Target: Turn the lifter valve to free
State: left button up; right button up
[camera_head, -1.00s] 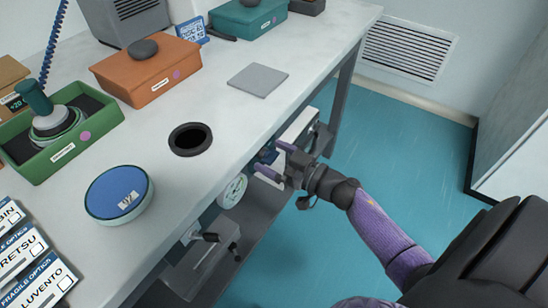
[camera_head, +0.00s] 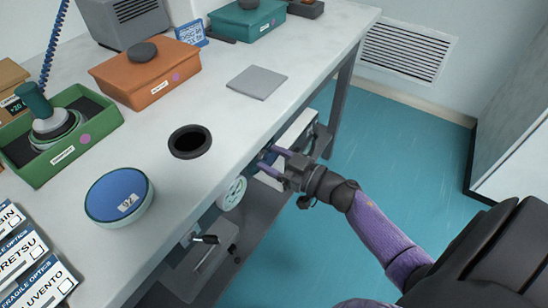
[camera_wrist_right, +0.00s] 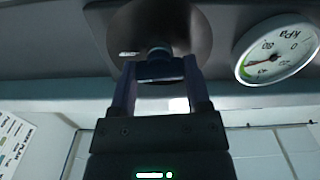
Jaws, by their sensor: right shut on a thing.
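My right gripper (camera_head: 277,160) reaches under the front edge of the table from the right, its two purple fingers pointing at the panel there. In the right wrist view the fingers (camera_wrist_right: 162,88) are shut on the dark blue-grey valve handle (camera_wrist_right: 160,67), one on each side. The handle stands out from a round dark plate (camera_wrist_right: 192,35) with a small pale label too small to read. In the head view the fingers and the table edge hide most of the valve. My left gripper is not in view.
A round kPa gauge (camera_wrist_right: 277,52) sits right of the valve in the wrist view; it also shows below the table edge (camera_head: 232,193). A black-handled lever (camera_head: 205,239) is nearer. Above are the table top (camera_head: 215,110) and a blue-topped disc (camera_head: 119,195).

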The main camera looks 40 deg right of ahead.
jog(key=shift+n, duration=1.2)
jog(key=n, duration=0.2)
jog(key=shift+a+n+p, duration=0.1)
jog(key=shift+n+p, duration=0.2)
jog(key=shift+f+n, duration=0.1)
jog(key=shift+n, duration=0.8)
jog(key=n, duration=0.2)
jog(key=shift+s+n, duration=0.1)
jog(key=shift+n, duration=0.3)
jog(key=n, duration=0.3)
jog(key=shift+f+n+b, duration=0.1)
jog(key=shift+n+b, duration=0.2)
jog(key=shift+a+n, duration=0.1)
jog(key=shift+n, duration=0.9)
jog(key=shift+n+b, duration=0.3)
jog(key=shift+n, duration=0.5)
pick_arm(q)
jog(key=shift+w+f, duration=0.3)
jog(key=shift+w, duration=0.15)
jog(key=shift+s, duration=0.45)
pick_arm(e)
jog(key=shift+f, duration=0.1)
